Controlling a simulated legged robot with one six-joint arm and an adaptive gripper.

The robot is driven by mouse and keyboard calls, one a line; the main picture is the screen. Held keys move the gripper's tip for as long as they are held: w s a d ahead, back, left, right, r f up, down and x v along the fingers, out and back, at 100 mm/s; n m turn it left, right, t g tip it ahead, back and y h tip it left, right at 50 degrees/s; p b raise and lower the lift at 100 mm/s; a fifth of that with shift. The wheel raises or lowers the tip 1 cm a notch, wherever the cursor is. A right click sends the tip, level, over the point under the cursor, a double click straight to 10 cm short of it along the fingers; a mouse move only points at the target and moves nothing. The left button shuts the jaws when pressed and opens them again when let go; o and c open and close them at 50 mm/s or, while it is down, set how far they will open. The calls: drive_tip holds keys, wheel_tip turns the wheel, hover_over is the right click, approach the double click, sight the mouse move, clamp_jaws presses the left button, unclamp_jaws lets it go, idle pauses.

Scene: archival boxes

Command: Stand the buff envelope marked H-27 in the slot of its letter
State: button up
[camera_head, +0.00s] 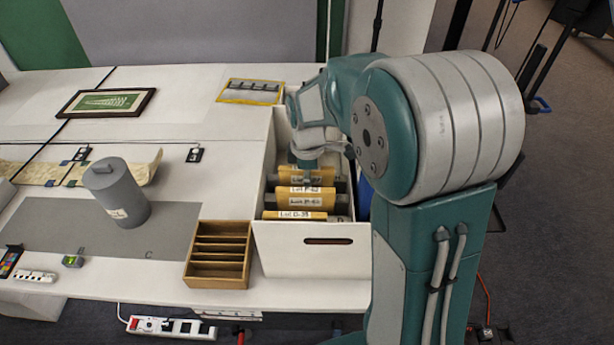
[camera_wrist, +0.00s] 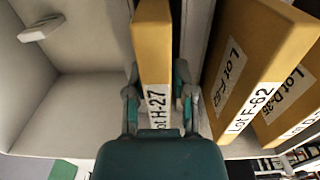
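The buff envelope marked H-27 (camera_wrist: 152,45) is between the two fingers of my gripper (camera_wrist: 158,92) in the wrist view, with its white label facing the camera. The fingers press close on both sides and look shut on it. In the head view my gripper (camera_head: 306,172) is over the inside of the white box (camera_head: 300,252), at the rear of the row of envelopes. Envelope F-62 (camera_wrist: 245,70) stands to the right in the wrist view, with another buff envelope beyond it. Whether the H-27 envelope touches the box floor is hidden.
An empty part of the box (camera_wrist: 85,95) lies left of the held envelope in the wrist view. A wooden slotted rack (camera_head: 218,283) and a grey cylinder (camera_head: 117,192) stand on the white table, left of the box. A framed green picture (camera_head: 107,102) lies farther back.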

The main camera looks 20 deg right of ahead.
drive_tip(key=shift+o, duration=0.3)
wheel_tip(320, 180, up, 24)
idle(1.1)
drive_tip(key=shift+f, duration=0.1)
drive_tip(key=s+f+m+t, duration=0.2)
drive_tip(key=s+f+m, duration=0.3)
drive_tip(key=s, duration=0.5)
drive_tip(key=s+f+m+t, duration=0.3)
drive_tip(key=s+f+m, duration=0.1)
drive_tip(key=s+m, duration=0.5)
drive_tip(key=shift+s+a+f+t, duration=0.2)
drive_tip(key=shift+s+f+t, duration=0.15)
drive_tip(key=shift+s, duration=0.55)
